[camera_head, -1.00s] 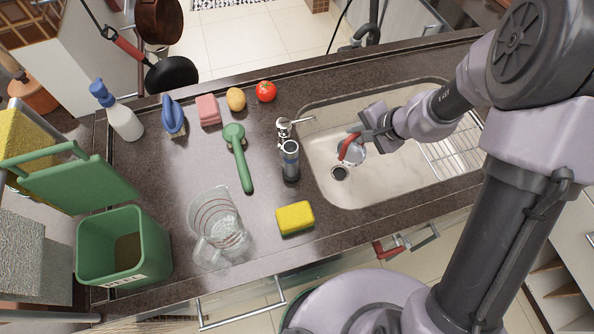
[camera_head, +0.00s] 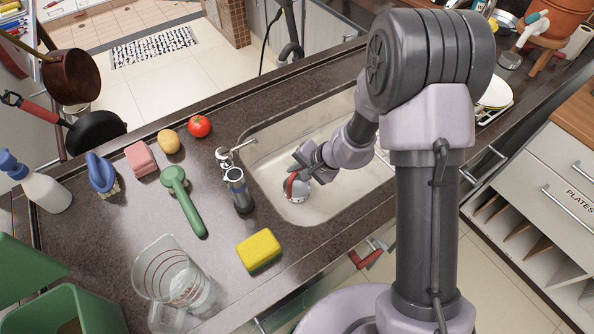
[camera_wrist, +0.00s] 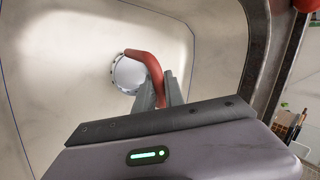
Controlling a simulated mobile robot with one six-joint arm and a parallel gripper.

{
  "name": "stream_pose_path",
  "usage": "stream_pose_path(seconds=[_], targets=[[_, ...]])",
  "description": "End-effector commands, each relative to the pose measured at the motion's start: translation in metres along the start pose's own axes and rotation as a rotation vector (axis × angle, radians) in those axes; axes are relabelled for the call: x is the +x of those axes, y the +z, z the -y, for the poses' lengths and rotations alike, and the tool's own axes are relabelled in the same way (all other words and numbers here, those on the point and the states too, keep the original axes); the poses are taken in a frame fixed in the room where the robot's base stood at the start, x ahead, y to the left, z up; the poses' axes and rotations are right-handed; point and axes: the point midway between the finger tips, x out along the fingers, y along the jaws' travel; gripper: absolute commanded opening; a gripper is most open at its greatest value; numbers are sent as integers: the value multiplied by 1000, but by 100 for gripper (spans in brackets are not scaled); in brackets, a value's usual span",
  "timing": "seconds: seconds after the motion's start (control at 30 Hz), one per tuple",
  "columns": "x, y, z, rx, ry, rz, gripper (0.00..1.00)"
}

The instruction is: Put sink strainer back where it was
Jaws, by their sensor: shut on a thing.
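The sink strainer is a round, pale metal disc (camera_head: 300,194) with a red handle. In the head view it is inside the sink (camera_head: 272,152), near the sink's left end by the faucet (camera_head: 238,189). My gripper (camera_head: 297,174) is shut on its red handle from above. In the wrist view the strainer (camera_wrist: 129,74) shows beyond my gripper's fingers (camera_wrist: 160,92), with the red handle curving between them. The drain hole is hidden from both views. I cannot tell whether the strainer touches the sink floor.
A yellow sponge (camera_head: 259,250), green brush (camera_head: 183,200), measuring jug (camera_head: 172,283) and tomato (camera_head: 199,126) stand on the counter left of the sink. The faucet rises close to my gripper's left. The sink's right part is partly hidden by my arm.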

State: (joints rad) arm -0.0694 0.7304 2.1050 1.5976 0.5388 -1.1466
Motion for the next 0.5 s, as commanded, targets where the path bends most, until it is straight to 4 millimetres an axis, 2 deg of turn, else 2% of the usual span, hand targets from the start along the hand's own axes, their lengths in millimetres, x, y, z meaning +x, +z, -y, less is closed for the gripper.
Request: stream_pose_path(seconds=[0.37, 0.4, 0.5], targets=[[7, 0, -5, 1, 0, 0, 0], [6, 0, -4, 1, 0, 0, 19], [6, 0, -4, 1, 0, 0, 35]])
